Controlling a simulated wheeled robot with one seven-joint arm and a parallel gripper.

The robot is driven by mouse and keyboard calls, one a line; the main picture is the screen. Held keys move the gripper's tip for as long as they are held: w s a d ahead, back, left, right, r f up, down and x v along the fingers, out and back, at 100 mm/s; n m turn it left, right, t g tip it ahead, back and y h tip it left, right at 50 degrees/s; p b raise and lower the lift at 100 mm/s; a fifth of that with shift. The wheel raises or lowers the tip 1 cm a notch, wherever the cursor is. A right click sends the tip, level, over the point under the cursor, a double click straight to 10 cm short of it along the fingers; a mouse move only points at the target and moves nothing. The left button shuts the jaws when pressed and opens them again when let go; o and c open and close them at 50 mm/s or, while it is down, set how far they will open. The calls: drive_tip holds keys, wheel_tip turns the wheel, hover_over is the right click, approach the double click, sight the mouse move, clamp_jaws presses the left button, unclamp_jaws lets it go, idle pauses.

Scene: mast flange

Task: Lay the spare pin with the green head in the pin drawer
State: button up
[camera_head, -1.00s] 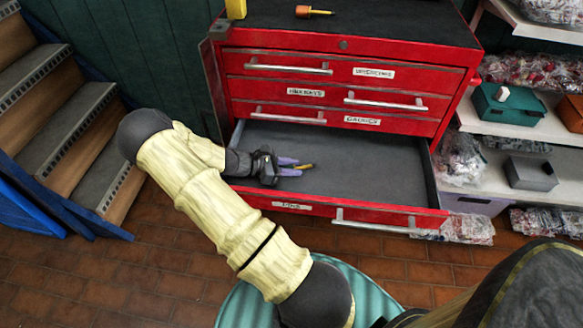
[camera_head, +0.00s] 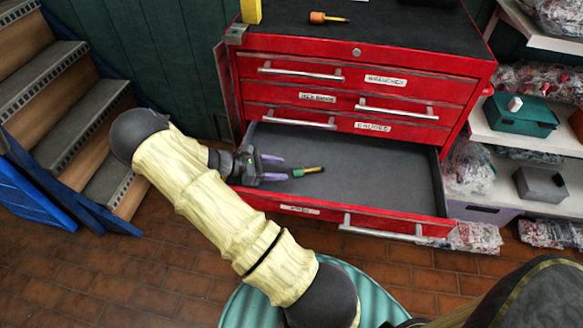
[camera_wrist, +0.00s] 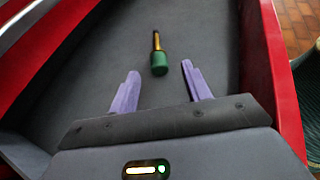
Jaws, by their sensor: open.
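The spare pin (camera_head: 308,171) has a green head and a brass-coloured shank. It lies in the open pin drawer (camera_head: 370,185), on the grey floor near the left end, with its shank pointing right in the head view. In the wrist view the pin (camera_wrist: 158,55) lies beyond the fingertips, green head nearest me. My gripper (camera_head: 279,166) is over the left part of the drawer, its purple fingers apart and clear of the pin. The fingers also show in the wrist view (camera_wrist: 160,75), with nothing between them.
The red tool chest (camera_head: 360,75) stands behind the open drawer, its upper drawers shut. Shelves (camera_head: 535,130) stand at right, stairs (camera_head: 50,100) at left. The drawer's right part is empty.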

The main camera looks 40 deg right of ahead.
drive_tip(key=shift+v, duration=1.95)
